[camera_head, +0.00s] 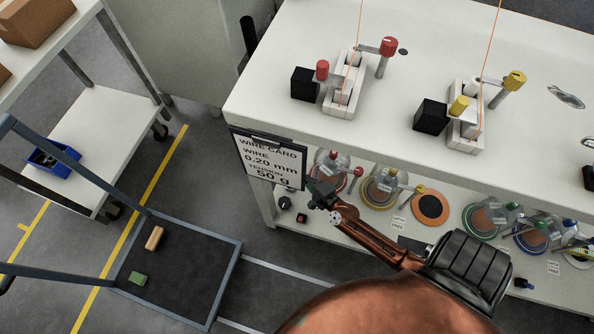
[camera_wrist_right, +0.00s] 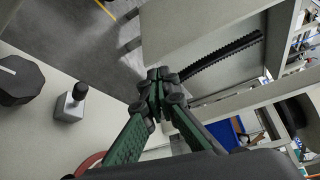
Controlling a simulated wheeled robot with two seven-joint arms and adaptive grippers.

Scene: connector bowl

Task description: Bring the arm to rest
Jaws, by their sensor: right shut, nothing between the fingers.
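My right arm, copper-coloured, reaches in from the bottom of the head view. Its dark green right gripper (camera_head: 320,192) is just past the lower right corner of the wire card, in front of the lower shelf. In the right wrist view the green fingers (camera_wrist_right: 158,88) meet at their tips with nothing between them. I cannot tell whether the gripper touches the card or the shelf. My left gripper is not in view.
The white table (camera_head: 290,70) carries two wire fixtures (camera_head: 342,88) (camera_head: 465,122). The wire card (camera_head: 268,160) hangs at its front left corner. Several wire spools (camera_head: 380,188) stand on the lower shelf. A cart (camera_head: 180,268) with two small blocks is left; open floor lies between.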

